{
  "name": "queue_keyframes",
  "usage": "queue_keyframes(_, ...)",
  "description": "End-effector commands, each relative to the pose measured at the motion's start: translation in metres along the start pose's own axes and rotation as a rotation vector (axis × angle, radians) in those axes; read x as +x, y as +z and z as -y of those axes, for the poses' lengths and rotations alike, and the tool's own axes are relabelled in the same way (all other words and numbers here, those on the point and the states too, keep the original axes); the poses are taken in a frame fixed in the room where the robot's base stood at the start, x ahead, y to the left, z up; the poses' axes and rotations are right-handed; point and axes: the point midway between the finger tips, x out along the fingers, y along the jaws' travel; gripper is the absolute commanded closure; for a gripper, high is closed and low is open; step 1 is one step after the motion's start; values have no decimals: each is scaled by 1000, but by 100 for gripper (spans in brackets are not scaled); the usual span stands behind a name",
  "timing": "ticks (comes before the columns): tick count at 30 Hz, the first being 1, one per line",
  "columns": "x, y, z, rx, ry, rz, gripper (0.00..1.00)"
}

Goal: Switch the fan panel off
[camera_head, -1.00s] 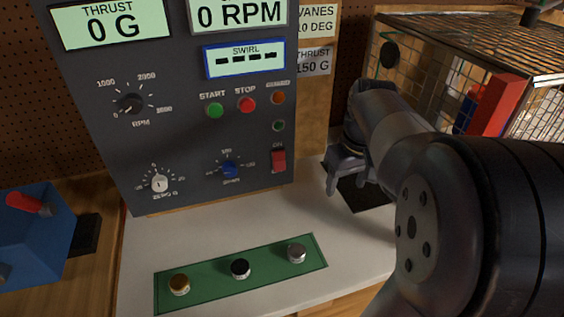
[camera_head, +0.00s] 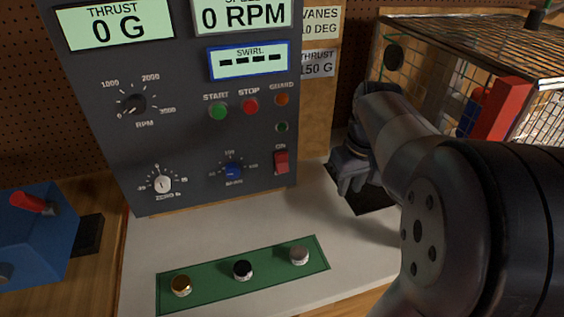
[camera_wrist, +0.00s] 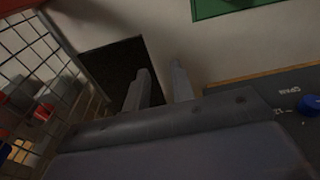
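The dark grey fan panel (camera_head: 190,135) stands upright, with its displays reading 0 G, 0 RPM and dashes under SWIRL. Its red rocker switch (camera_head: 282,161), labelled ON, is at the lower right of the panel face. The green START button (camera_head: 218,110) and red STOP button (camera_head: 250,106) are above it. My gripper (camera_head: 352,190) is to the right of the switch, apart from it, over a black mat. In the wrist view my gripper (camera_wrist: 160,85) shows two fingers with a gap between them and nothing held. The switch is not visible in the wrist view.
A wire cage (camera_head: 500,50) with a red block stands at the right. A green strip (camera_head: 213,280) with several knobs lies on the white bench before the panel. A blue box (camera_head: 35,235) with a red lever is at the left. Bare bench lies between panel and strip.

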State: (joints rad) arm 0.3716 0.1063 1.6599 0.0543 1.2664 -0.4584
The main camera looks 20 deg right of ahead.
Motion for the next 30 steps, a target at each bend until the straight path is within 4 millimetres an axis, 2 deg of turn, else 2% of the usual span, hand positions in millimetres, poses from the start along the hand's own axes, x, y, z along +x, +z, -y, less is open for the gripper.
queue_keyframes(1,0,0,0,0,0,0,81)
queue_keyframes(8,0,0,0,0,0,0,100)
queue_keyframes(30,0,0,0,0,0,0,100)
